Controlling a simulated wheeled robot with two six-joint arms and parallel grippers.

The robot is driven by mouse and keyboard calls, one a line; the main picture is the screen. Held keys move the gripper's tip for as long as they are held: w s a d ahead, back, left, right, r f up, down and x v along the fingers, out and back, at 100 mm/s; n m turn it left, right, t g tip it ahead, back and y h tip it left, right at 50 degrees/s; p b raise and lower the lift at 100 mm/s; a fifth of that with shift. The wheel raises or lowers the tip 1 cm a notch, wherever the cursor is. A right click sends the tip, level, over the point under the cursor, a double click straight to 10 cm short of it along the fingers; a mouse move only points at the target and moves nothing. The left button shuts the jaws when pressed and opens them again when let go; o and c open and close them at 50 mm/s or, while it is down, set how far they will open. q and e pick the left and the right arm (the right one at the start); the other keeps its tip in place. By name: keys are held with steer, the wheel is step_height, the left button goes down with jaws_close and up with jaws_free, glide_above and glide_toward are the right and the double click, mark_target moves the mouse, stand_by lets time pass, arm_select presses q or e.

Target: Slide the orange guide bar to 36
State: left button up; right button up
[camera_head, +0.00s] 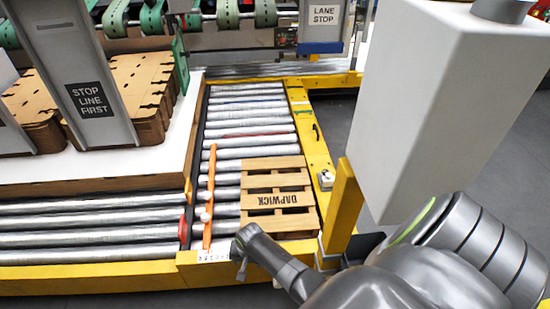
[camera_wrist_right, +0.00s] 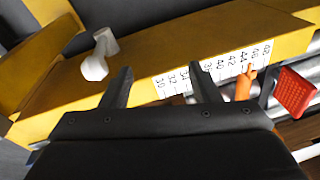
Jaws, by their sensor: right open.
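The orange guide bar (camera_head: 211,170) lies lengthwise over the rollers, left of a wooden pallet, in the head view. In the right wrist view its orange end (camera_wrist_right: 243,84) meets the white number scale (camera_wrist_right: 214,68) near 44 to 46. The scale also shows small on the yellow front rail in the head view (camera_head: 213,255). My right gripper (camera_wrist_right: 162,88) is open and empty over the yellow rail, at the low-number side of the scale and apart from the bar. One finger covers part of the scale near 36. In the head view the right gripper (camera_head: 241,264) is right of the bar's near end.
The pallet (camera_head: 278,180) marked DAPWICK sits on the rollers beside the bar. A white knob (camera_wrist_right: 98,56) stands on the yellow rail, and a red piece (camera_wrist_right: 295,92) lies beyond the bar's end. Stacked cardboard blanks (camera_head: 140,85) are at left. A white block-like column (camera_head: 455,110) is at right.

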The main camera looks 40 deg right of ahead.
steer(key=s+d+f+n+p, duration=0.2)
steer(key=s+f+p, duration=0.1)
steer(key=s, duration=0.7)
steer(key=shift+d+f+n+p, duration=0.3)
steer(key=shift+d+f+p, duration=0.05)
steer(key=shift+f, duration=0.45)
